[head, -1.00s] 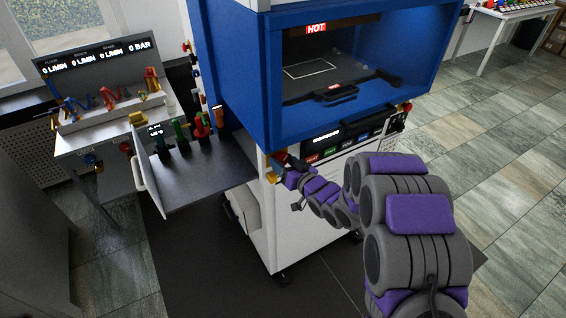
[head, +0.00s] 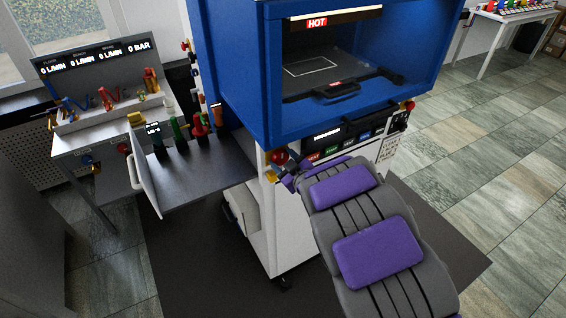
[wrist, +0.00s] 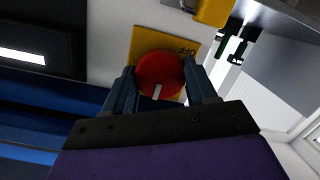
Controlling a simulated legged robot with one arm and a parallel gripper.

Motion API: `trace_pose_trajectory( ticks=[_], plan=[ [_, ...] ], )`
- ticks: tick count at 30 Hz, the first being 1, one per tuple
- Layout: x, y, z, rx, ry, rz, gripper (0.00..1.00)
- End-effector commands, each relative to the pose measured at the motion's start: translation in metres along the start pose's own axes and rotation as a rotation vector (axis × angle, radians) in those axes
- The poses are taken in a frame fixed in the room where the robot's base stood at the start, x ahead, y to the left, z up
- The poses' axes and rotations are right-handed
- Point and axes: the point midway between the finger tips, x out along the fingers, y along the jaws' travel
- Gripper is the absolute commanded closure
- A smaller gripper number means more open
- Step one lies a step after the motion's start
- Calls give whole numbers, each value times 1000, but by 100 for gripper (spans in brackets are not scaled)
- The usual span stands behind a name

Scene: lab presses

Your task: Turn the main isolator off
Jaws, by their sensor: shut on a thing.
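The main isolator is a round red knob (wrist: 158,76) with a white mark on a yellow plate (wrist: 150,44) that reads OFF at one corner. In the head view the red knob (head: 279,156) shows on the white cabinet's corner below the blue press. My gripper (wrist: 163,84) has one finger on each side of the knob and is shut on it. In the head view my arm covers most of the gripper and the area right of the knob.
The blue press (head: 235,90) with its HOT chamber stands above the white cabinet (head: 285,225). A dark side shelf (head: 205,175) with several coloured handles is to the left. A bench (head: 70,140) with flow displays stands farther left. Open tiled floor lies right.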

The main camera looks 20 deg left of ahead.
Motion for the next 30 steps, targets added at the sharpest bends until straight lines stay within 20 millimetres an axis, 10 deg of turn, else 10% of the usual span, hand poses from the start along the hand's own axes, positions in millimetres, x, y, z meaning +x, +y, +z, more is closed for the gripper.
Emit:
trace_pose_trajectory(
  ticks=[18,19,30],
  plan=[
    [0,-3,1,-39,-7,-1,74],
    [0,-3,1,-39,-7,0,41],
    [-1,-1,0,-37,-4,2,34]
  ],
)
